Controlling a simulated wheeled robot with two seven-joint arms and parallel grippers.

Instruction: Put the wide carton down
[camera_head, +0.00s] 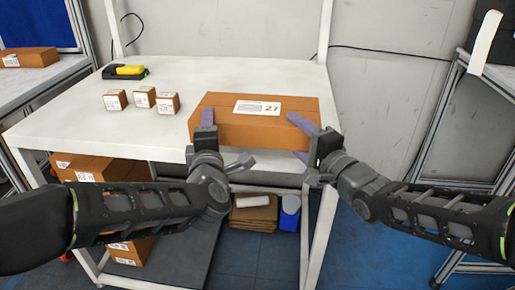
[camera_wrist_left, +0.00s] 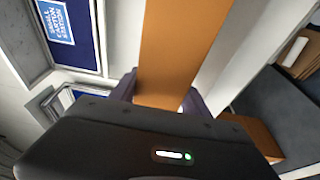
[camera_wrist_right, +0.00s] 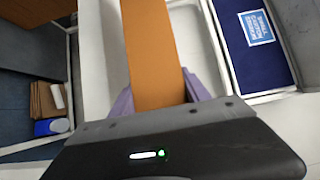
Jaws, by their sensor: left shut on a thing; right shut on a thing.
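The wide carton (camera_head: 222,104) is an orange-brown box with a white label marked 27 on its top. It is level, at the front right part of the white table (camera_head: 70,125) in the head view. I cannot tell whether its underside touches the table. My left gripper (camera_head: 207,128) is shut on the carton's left part, and my right gripper (camera_head: 304,138) is shut on its right part. The carton also runs between the fingers in the left wrist view (camera_wrist_left: 178,50) and the right wrist view (camera_wrist_right: 152,50). The fingers' far sides are partly hidden by the carton.
Several small labelled boxes (camera_head: 142,99) stand on the table left of the carton. A black and yellow scanner-like device (camera_head: 126,71) lies behind them. Larger cartons (camera_head: 90,169) and a blue container (camera_head: 290,212) are below the tabletop. The table's left front is clear.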

